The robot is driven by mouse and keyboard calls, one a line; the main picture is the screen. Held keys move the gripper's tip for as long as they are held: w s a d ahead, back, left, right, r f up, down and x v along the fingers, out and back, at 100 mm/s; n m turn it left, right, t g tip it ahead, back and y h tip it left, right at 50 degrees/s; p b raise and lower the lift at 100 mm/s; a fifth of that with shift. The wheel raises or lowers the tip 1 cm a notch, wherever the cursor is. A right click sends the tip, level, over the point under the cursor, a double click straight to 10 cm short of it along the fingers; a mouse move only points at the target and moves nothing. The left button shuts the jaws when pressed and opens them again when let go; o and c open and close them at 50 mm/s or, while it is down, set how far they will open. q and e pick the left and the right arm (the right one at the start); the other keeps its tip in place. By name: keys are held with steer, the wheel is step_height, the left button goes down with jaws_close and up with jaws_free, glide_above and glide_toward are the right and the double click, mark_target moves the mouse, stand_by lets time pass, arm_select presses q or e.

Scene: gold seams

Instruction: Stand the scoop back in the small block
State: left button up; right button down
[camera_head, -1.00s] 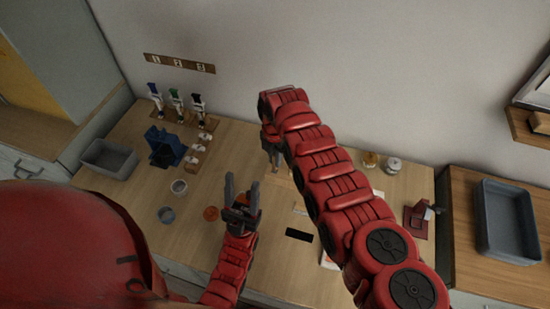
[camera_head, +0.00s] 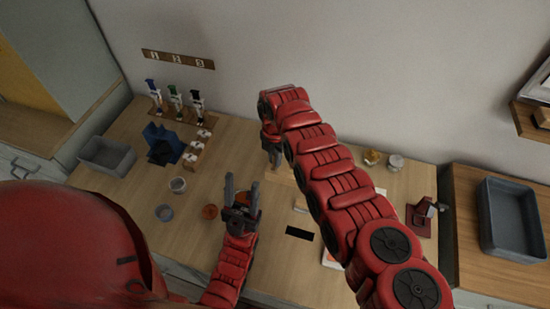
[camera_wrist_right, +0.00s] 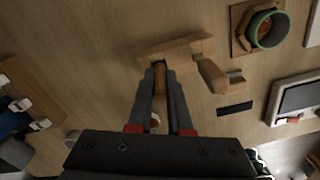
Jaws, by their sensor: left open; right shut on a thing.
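In the right wrist view, my right gripper (camera_wrist_right: 160,100) is shut on a brown wooden handle (camera_wrist_right: 160,78), which appears to be the scoop's. The rest of the scoop is mostly hidden between the fingers. A pale wooden block (camera_wrist_right: 180,48) lies just beyond the fingertips, close to the handle; I cannot tell if they touch. In the head view my right gripper (camera_head: 272,152) is low over the counter, partly hidden by my right arm. My left gripper (camera_head: 242,192) is open and empty over the counter, to the left of it.
In the wrist view, another wooden piece (camera_wrist_right: 212,75) and a green-rimmed cup on a wooden base (camera_wrist_right: 265,28) lie to the right. In the head view, a grey bin (camera_head: 107,156), a blue container (camera_head: 163,144) and small cups (camera_head: 177,185) stand left. A dark-red device (camera_head: 420,215) stands right.

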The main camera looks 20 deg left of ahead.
steer(key=shift+f+b, duration=0.25)
steer(key=shift+b, duration=0.15)
stand_by(0.6)
steer(key=c, duration=0.8)
jaws_free()
steer(key=shift+o, duration=0.2)
steer(key=shift+r+p, duration=1.85)
steer(key=shift+r, duration=0.7)
